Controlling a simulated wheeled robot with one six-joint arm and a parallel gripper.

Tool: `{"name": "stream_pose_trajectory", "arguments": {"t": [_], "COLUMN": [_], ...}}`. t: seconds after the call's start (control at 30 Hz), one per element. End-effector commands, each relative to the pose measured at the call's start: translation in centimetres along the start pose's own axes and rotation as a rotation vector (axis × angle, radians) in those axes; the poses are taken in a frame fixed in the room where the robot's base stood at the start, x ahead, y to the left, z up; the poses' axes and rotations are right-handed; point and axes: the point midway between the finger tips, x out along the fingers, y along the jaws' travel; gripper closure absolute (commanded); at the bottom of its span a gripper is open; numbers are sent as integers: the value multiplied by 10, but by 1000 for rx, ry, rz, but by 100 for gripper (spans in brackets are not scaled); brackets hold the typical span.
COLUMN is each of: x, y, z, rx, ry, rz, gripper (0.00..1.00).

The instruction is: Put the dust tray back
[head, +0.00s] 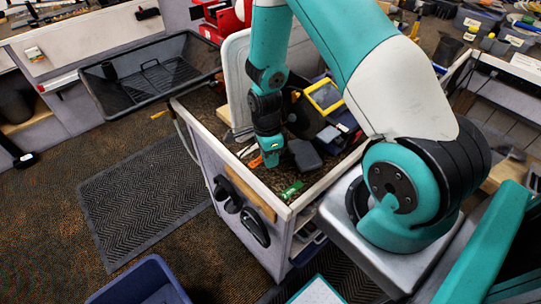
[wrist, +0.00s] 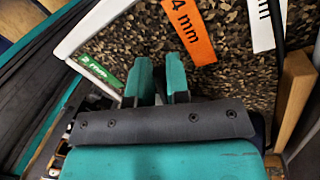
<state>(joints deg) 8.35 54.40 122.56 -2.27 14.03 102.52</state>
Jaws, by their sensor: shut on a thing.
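My gripper (head: 268,158) is low over the speckled top of the white-rimmed cart (head: 220,128). In the wrist view its two teal fingers (wrist: 158,82) point at the cart top near the orange 4 mm label (wrist: 188,30) and the green label (wrist: 100,70). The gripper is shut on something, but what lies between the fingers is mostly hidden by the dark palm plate. A dark grey box-like piece (head: 306,155) is just right of the gripper; I cannot tell whether they touch. I cannot identify the dust tray with certainty.
A pale upright panel (head: 238,75) stands behind the gripper. A yellow-framed device (head: 325,97) is on the cart's right. A black trough (head: 150,75) is at the left. A dark mat (head: 145,195) and a blue bin (head: 140,282) are on the floor. The floor between them is open.

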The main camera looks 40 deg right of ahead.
Motion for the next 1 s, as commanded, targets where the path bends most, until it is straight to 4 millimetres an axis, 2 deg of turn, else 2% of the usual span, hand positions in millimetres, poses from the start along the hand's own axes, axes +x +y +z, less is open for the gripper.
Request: {"name": "stream_pose_trajectory", "arguments": {"t": [0.07, 0.1, 0.2, 0.47, 0.63, 0.77, 1.0], "x": [2, 3, 2, 1, -9, -28, -78], "y": [0, 0, 0, 0, -1, -1, -2], "z": [0, 0, 0, 0, 0, 0, 0], "rx": [0, 0, 0, 1, 1, 1, 1], "ry": [0, 0, 0, 0, -1, -1, -2], "rz": [0, 0, 0, 1, -3, -5, -6], "gripper": [100, 82, 59, 58, 58, 58, 58]}}
